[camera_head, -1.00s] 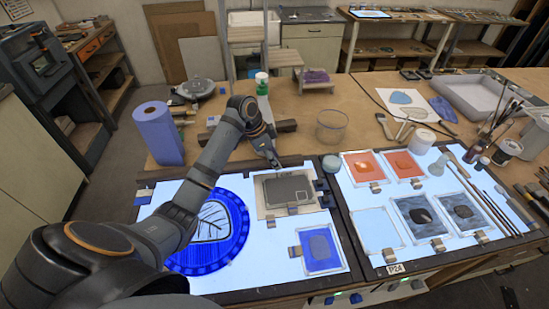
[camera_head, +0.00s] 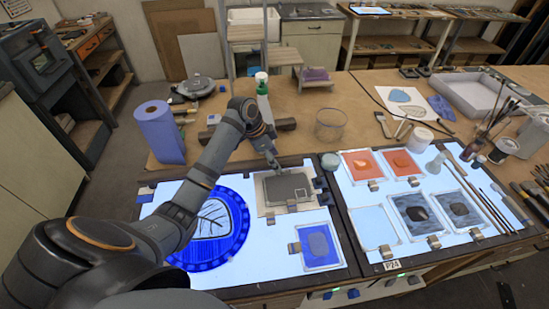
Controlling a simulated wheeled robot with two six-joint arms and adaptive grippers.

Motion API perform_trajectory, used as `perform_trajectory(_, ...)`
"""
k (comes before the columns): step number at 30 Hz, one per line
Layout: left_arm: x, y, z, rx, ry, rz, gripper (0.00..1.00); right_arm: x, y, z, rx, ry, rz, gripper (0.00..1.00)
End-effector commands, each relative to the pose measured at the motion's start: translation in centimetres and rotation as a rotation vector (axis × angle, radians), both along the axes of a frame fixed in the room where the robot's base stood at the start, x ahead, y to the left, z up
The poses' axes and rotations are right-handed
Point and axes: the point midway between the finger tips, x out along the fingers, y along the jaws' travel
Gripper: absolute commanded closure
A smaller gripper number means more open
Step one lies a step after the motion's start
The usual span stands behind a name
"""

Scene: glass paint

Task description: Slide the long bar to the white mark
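My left arm reaches across the light table (camera_head: 215,276). My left gripper (camera_head: 274,163) points down at the far edge of a dark grey panel (camera_head: 285,186) in a pale frame. Its fingers are too small to tell open from shut. A small white outline (camera_head: 300,193) lies on the panel's right part and may be the white mark. A long dark bar (camera_head: 285,125) lies on the wooden bench behind the gripper, partly hidden by my arm; I cannot tell whether it is the task's bar. My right gripper is not in view.
A blue-and-white round design (camera_head: 238,243) lies left of the panel, partly under my arm. A blue pane (camera_head: 318,245) lies in front.

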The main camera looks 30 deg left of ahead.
Motion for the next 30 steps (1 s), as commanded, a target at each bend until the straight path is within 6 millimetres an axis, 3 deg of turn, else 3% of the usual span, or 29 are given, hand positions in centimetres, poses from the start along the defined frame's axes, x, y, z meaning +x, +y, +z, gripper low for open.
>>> perform_trajectory(8, -0.1, 0.3, 0.6, 0.001, -0.001, 0.002, 0.4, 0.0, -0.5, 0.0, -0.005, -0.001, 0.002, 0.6)
perform_trajectory(21, -2.3, 3.2, 9.4, 0.003, -0.001, 0.001, 0.4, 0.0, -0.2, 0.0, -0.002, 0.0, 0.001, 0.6)
perform_trajectory(30, -2.8, 3.7, 11.1, -0.001, 0.001, 0.0, 0.4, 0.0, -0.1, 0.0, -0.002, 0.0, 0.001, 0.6)
